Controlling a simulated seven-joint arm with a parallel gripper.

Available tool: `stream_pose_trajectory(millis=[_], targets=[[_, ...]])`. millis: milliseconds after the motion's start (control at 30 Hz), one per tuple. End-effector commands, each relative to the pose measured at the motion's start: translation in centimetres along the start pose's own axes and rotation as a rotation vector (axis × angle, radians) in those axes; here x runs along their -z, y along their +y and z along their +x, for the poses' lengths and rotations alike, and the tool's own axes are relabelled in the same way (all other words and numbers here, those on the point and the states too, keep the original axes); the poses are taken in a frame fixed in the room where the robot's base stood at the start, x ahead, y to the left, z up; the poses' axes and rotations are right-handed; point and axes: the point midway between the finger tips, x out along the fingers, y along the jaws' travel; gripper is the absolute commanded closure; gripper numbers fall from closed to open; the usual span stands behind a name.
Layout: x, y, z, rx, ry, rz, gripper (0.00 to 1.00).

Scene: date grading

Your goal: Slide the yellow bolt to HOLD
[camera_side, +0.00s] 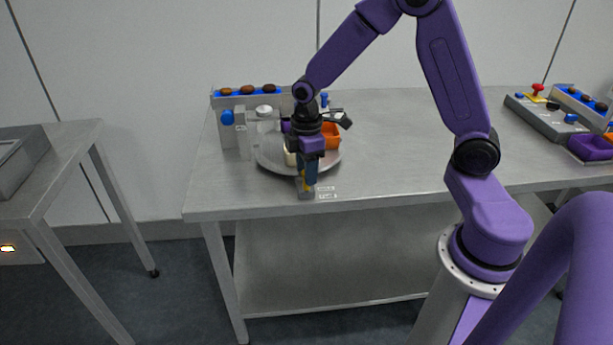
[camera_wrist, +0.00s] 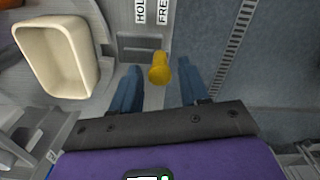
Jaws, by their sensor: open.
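The yellow bolt (camera_wrist: 159,70) stands up as a knob from its grey metal holder (camera_wrist: 143,43) at the table's front edge. The printed labels HOLD (camera_wrist: 139,10) and FREE (camera_wrist: 163,10) lie beside the holder, and the knob lines up more with FREE in the wrist view. My gripper (camera_wrist: 159,78) is open, with one blue finger on each side of the knob and a gap on both sides. In the side view my gripper (camera_side: 308,186) points down at the holder and mostly hides the bolt.
A cream bin (camera_wrist: 60,55) is close to the left in the wrist view. It sits on a round turntable (camera_side: 270,158) with an orange bin (camera_side: 331,134). A blue-topped rack (camera_side: 222,103) with dates stands behind.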

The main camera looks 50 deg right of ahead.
Motion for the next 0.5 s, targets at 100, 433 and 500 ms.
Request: stream_pose_trajectory(millis=[100,433,500], targets=[[0.0,0.0,1.4,0.002,-0.002,0.0,0.55],[0.1,0.0,2.6,-0.001,0.001,0.0,0.55],[0.1,0.0,2.6,-0.001,0.001,0.0,0.55]])
